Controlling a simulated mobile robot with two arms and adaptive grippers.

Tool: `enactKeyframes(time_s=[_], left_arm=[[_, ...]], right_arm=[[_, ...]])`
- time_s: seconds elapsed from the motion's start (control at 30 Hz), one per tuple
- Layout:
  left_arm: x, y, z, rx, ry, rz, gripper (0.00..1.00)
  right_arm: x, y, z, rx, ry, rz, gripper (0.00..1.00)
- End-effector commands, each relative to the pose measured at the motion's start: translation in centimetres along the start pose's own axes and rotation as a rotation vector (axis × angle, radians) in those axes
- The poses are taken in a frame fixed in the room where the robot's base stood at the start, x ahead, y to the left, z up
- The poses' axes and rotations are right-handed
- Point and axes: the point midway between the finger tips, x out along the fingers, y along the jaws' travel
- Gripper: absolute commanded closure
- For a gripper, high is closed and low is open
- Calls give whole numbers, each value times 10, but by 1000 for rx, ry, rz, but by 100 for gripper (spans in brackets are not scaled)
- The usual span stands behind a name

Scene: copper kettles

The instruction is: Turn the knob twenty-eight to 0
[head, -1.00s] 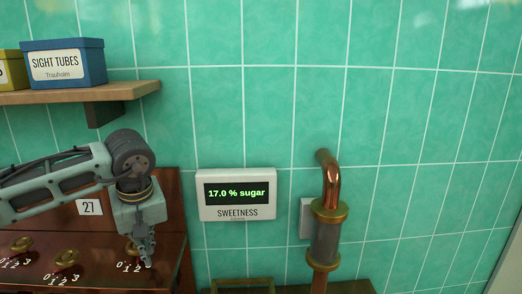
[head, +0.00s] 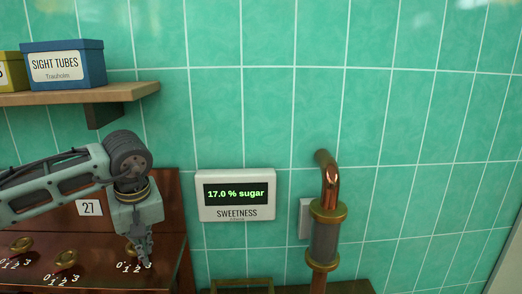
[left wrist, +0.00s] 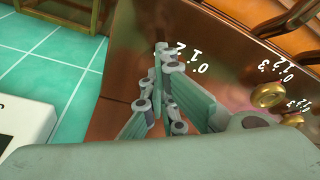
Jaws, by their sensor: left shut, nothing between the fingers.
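My left gripper (head: 141,262) points down at the copper-brown panel (head: 172,232), over the rightmost dial scale in the head view. Its fingers are shut with nothing between them. My right gripper is out of view.
Two other brass knobs (head: 22,243) (head: 66,258) sit to the left on the panel, with a plate reading 27 (head: 89,208). A sweetness display (head: 236,195) reads 17.0 % sugar. A wooden shelf (head: 130,91) overhangs at upper left; a copper pipe (head: 331,187) stands right.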

Motion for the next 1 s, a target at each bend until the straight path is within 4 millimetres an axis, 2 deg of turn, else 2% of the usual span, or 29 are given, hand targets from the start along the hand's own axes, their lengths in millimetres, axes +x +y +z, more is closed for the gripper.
enactKeyframes(time_s=[1.0], left_arm=[[1,-28,-1,-6,4,-2,100]], right_arm=[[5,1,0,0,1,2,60]])
